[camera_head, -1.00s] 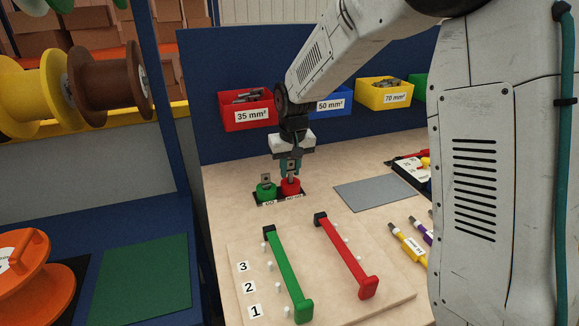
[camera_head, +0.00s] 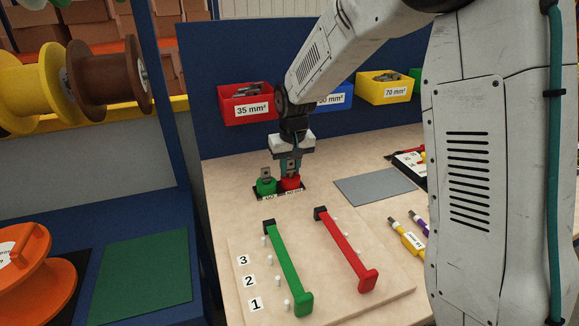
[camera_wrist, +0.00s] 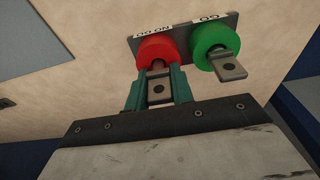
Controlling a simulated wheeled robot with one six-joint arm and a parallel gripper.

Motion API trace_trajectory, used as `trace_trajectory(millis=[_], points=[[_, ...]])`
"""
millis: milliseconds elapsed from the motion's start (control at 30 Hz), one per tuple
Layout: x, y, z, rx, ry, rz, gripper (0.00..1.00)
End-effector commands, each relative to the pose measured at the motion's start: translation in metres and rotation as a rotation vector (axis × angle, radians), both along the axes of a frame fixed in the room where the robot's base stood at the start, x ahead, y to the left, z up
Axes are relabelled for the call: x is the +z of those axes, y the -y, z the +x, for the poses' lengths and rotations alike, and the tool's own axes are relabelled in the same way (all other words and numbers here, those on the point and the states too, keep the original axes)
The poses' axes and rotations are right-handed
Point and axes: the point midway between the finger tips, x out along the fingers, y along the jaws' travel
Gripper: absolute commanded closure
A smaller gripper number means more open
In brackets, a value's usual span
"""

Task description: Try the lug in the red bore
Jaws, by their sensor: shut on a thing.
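My gripper (camera_wrist: 158,92) is shut on a grey metal lug (camera_wrist: 159,90) with a hole in its flat palm. The lug's barrel end meets the red bore (camera_wrist: 160,48), a red ring by the "NO GO" label. I cannot tell how deep, if at all, the barrel is in it. In the head view my gripper (camera_head: 292,165) is upright just above the red bore (camera_head: 291,183). The green bore (camera_wrist: 212,37), by the "GO" label, stands beside it with another flat metal lug (camera_wrist: 228,66) sticking out. It also shows in the head view (camera_head: 266,186).
Red (camera_head: 248,104), blue (camera_head: 335,97) and yellow (camera_head: 385,88) bins hang on the blue back panel. A board with a green handle (camera_head: 287,265) and a red handle (camera_head: 346,250) lies in front. A grey mat (camera_head: 374,186) lies to the right, bare.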

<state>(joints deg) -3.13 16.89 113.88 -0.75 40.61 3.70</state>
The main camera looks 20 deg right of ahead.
Motion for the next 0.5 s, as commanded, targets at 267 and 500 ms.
trace_trajectory(millis=[267,500], points=[[-0.0002,0.0,-0.0002,0.0,-0.001,0.0,0.99],[-0.0003,0.0,-0.0002,0.0,-0.001,0.0,0.63]])
